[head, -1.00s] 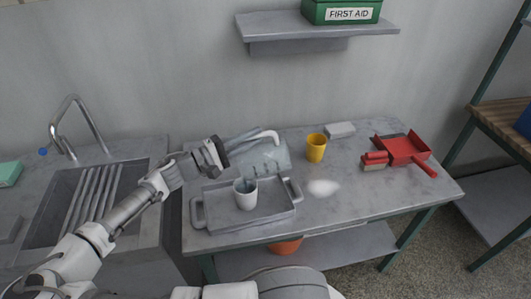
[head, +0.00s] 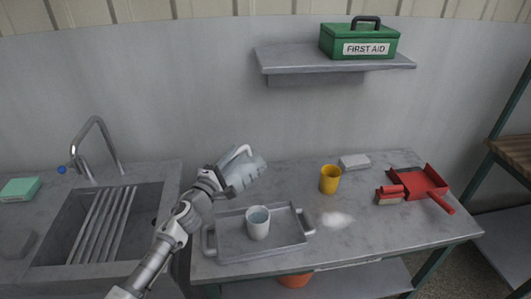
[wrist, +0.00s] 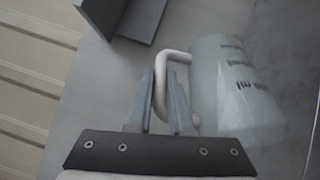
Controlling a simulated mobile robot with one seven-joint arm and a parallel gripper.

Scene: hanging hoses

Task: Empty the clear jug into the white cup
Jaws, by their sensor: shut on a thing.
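The clear jug (head: 245,174), bluish and see-through with a white handle, is held in the air behind and left of the white cup, tilted. In the wrist view the jug (wrist: 235,90) shows dark volume marks; whether any liquid is left inside is unclear. My gripper (wrist: 163,100) is shut on the jug's white handle; in the head view my gripper (head: 222,180) is at the jug's left side. The white cup (head: 258,230) stands upright on the grey tray (head: 228,245), with bluish liquid visible in it. The jug is apart from the cup.
A yellow cup (head: 329,180), a grey block (head: 355,162) and a red dustpan (head: 422,182) with a brush (head: 388,196) are on the table's right. A pale patch (head: 336,219) lies beside the tray. A sink (head: 95,225) is left; a shelf (head: 330,60) holds a green first-aid box (head: 360,42).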

